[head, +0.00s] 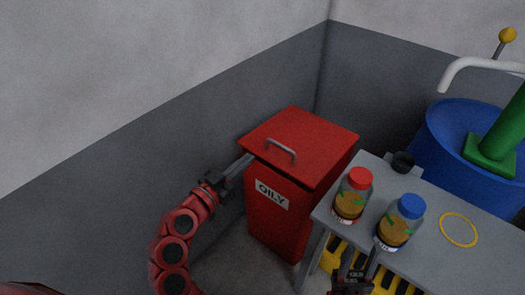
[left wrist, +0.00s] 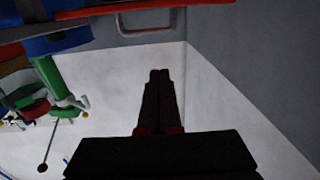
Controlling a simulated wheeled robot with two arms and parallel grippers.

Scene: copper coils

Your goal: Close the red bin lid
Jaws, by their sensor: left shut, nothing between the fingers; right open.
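The red bin (head: 270,218) with an "OILY" label stands on the floor by the grey wall. Its red lid (head: 318,142) lies flat or nearly flat over the top; I cannot tell if a small gap is left. A grey handle (head: 281,149) is on the lid, and it also shows in the left wrist view (left wrist: 147,30). My left gripper (head: 246,164) is shut and empty, its tips at the bin's upper left edge beside the lid; contact is unclear. Its shut fingers show in the left wrist view (left wrist: 160,78). My right gripper (head: 357,262) is open at the bottom of the head view.
A grey table (head: 440,263) right of the bin holds a red-capped bottle (head: 353,197), a blue-capped bottle (head: 400,224), a yellow ring (head: 459,230) and a black cup (head: 402,162). A blue drum (head: 450,125) stands behind it. The wall limits room left of the bin.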

